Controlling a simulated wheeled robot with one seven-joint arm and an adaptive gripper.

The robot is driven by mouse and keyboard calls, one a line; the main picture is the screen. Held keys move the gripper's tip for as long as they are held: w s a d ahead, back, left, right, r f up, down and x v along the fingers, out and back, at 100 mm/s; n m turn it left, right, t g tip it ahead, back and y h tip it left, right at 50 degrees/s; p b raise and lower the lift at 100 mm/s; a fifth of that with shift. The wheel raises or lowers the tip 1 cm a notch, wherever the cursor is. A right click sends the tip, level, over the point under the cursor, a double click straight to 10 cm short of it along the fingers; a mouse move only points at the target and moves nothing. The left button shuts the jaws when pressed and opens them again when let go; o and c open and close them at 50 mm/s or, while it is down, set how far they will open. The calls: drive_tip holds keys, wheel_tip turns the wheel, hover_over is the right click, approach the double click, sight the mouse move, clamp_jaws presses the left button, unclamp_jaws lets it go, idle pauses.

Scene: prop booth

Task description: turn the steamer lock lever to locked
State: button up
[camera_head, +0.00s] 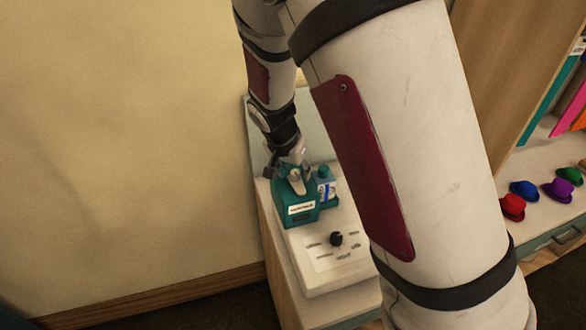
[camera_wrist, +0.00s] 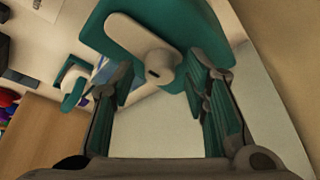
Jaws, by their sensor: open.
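The steamer is a teal box with a white label (camera_head: 303,208), standing on a pale cabinet. In the wrist view its teal body (camera_wrist: 95,38) fills the top. A cream lever (camera_wrist: 130,38) lies on it, slanting from upper left to a round hub with a dark slot at lower right. In the head view the lever is hard to tell from my fingers. My gripper (camera_wrist: 163,78) is open, with teal-padded fingers left and right of the hub end. I cannot tell whether either finger touches the lever. My gripper (camera_head: 290,166) also shows over the steamer in the head view.
A bottle with a teal cap (camera_head: 326,184) stands right beside the steamer. A bare wall (camera_head: 120,140) is at left. Small coloured hats, one red (camera_head: 512,207), sit on a shelf at right. My arm hides the middle.

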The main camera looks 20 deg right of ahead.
clamp_jaws()
drive_tip(key=shift+n, duration=0.3)
drive_tip(key=n, duration=0.1)
drive_tip(key=n+y, duration=0.1)
drive_tip(key=n, duration=0.1)
drive_tip(key=n+t, duration=0.1)
drive_tip(key=shift+d+y, duration=0.25)
drive_tip(key=shift+y, duration=0.15)
drive_tip(key=n+y, duration=0.1)
drive_tip(key=n, duration=0.3)
drive_tip(key=shift+s+d, duration=0.1)
drive_tip(key=shift+s, duration=0.05)
drive_tip(key=n+y+p, duration=0.2)
drive_tip(key=n+p, duration=0.2)
drive_tip(key=shift+s+r+n, duration=0.1)
drive_tip(key=shift+r+n, duration=0.05)
drive_tip(key=shift+n, duration=0.25)
drive_tip(key=shift+w+n+g+y+p, duration=0.1)
drive_tip(key=shift+n+g+y+p, duration=0.25)
drive_tip(key=shift+n+p, duration=0.55)
drive_tip(key=shift+w+n+g+y+p, duration=0.15)
drive_tip(key=shift+n+y+p, duration=0.25)
drive_tip(key=shift+n, duration=0.9)
drive_tip(key=shift+d+f, duration=0.1)
drive_tip(key=shift+f, duration=0.1)
